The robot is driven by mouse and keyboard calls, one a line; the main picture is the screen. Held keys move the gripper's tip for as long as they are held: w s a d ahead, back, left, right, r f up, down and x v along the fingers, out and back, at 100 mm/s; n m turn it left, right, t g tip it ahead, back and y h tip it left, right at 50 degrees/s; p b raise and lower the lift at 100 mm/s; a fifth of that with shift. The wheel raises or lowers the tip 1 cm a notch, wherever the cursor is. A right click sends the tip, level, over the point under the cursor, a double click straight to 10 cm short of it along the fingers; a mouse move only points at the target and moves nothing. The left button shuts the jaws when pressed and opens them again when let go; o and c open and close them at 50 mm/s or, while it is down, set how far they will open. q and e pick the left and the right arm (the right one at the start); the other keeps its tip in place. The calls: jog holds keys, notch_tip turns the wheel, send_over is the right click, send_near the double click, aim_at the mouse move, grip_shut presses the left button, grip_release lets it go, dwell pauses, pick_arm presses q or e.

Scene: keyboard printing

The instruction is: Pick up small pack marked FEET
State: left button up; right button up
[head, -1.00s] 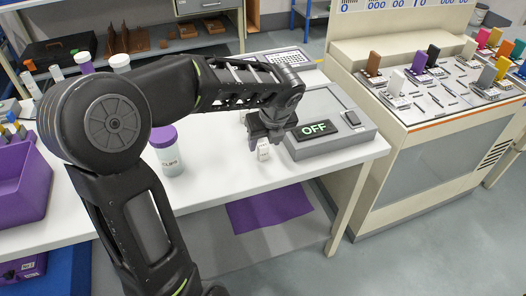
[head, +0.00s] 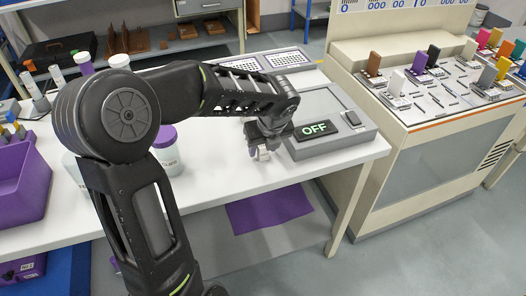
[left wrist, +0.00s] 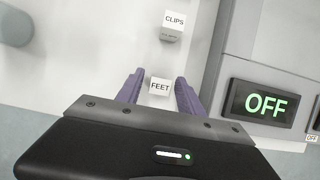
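The small white pack marked FEET (left wrist: 160,87) stands on the white table. It lies between the two purple fingers of my left gripper (left wrist: 160,88), with a thin gap showing on each side. In the head view the left gripper (head: 261,150) is low over the table, and a bit of the pale pack shows at its fingertips. A second small pack marked CLIPS (left wrist: 173,25) stands beyond it in the left wrist view, apart from the fingers. My right gripper is not in view.
A grey device with a green OFF display (head: 316,129) stands close to the right of the left gripper. A purple-lidded jar (head: 165,150) stands to the left, partly behind my arm. The table's front edge (head: 300,168) is near. A purple bin (head: 22,182) is at far left.

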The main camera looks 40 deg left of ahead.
pick_arm(q)
grip_shut()
dwell(0.5)
notch_tip(320, 180, up, 10)
jog(key=shift+p, duration=0.7)
